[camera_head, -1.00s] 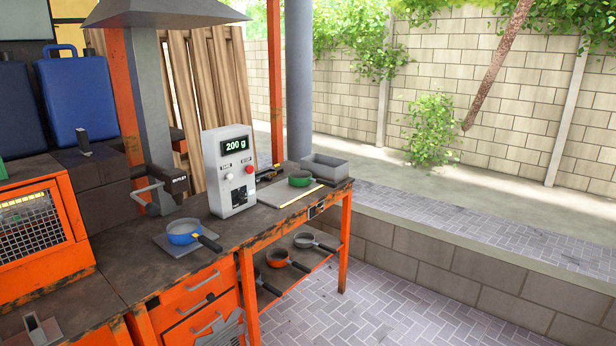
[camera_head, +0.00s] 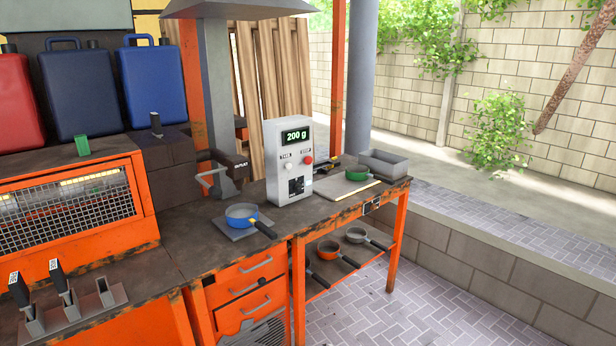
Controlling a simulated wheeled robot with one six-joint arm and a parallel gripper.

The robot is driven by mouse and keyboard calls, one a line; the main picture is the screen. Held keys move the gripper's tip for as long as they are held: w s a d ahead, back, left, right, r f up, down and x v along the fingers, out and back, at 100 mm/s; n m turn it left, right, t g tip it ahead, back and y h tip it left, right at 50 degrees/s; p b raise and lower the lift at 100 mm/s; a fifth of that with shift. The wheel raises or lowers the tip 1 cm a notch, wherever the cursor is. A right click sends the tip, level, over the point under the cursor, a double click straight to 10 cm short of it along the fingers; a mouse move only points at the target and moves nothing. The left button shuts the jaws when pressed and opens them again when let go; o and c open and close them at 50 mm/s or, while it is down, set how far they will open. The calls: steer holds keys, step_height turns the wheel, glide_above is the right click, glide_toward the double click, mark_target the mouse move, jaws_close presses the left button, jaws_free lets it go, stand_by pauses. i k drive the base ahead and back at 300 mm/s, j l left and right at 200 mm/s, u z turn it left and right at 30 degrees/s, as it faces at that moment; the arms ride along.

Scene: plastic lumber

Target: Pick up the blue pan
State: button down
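The blue pan (camera_head: 241,217) sits upright on a flat grey plate (camera_head: 222,228) on the dark workbench top. Its dark handle (camera_head: 265,230) points to the lower right, toward the bench's front edge. A white scale box (camera_head: 296,160) with a display reading "200 g" stands right behind the pan. My gripper is not in this view.
A grey press with a lever (camera_head: 222,178) stands behind the pan. A green pan (camera_head: 357,172) and a grey tray (camera_head: 383,163) are at the bench's right end. Several pans, one orange (camera_head: 328,250), lie on the shelf below. An orange mesh-fronted oven (camera_head: 75,205) stands left.

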mark_target(243, 216)
steer(key=i+u, duration=0.2)
steer(key=i, duration=0.4)
steer(key=i+u, duration=0.25)
steer(key=i, duration=0.4)
steer(key=i+l+u, duration=0.2)
steer(key=i, duration=0.45)
steer(key=j, duration=0.1)
